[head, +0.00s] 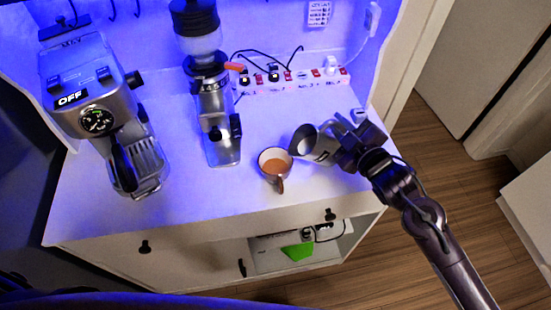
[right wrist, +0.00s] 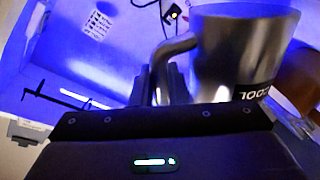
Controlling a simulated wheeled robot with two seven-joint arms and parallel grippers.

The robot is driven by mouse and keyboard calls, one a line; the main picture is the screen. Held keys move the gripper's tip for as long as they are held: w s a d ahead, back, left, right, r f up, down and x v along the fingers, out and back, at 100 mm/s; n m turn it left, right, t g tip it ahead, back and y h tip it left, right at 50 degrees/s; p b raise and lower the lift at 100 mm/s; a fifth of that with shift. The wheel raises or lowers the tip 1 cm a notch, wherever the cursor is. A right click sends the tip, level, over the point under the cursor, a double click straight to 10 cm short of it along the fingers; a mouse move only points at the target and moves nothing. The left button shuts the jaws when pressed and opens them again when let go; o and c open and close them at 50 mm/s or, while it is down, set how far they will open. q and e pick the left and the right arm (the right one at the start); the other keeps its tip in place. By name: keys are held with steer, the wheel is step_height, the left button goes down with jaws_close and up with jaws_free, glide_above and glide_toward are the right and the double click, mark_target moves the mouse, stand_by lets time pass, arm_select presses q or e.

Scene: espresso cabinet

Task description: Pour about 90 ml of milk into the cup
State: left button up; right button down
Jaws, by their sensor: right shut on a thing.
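The cup (head: 264,157) stands on the white counter with brown liquid in it, its handle toward the front. A steel milk pitcher (head: 325,147) is just right of the cup, tilted with its mouth toward the cup. Something white shows inside its mouth; I cannot make out a stream of milk. My right gripper (head: 347,147) is shut on the pitcher from the right. In the right wrist view the pitcher (right wrist: 235,50) fills the top right, with its handle between my fingers (right wrist: 165,85). My left gripper is not in view.
A grinder (head: 213,110) stands left of the cup, and an espresso machine (head: 90,90) reading OFF stands at the far left. A power strip (head: 300,80) with cables lies along the back. The counter's front strip is clear. An open shelf (head: 295,250) is below.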

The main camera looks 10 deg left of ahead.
mark_target(332, 119)
steer(key=shift+s+a+r+n+h, duration=0.25)
steer(key=shift+a+r+n, duration=0.3)
steer(key=shift+r+n, duration=0.25)
steer(key=shift+s+a+r+n+h, duration=0.2)
steer(key=shift+a+r+n, duration=0.4)
steer(key=shift+r, duration=0.25)
stand_by(2.7)
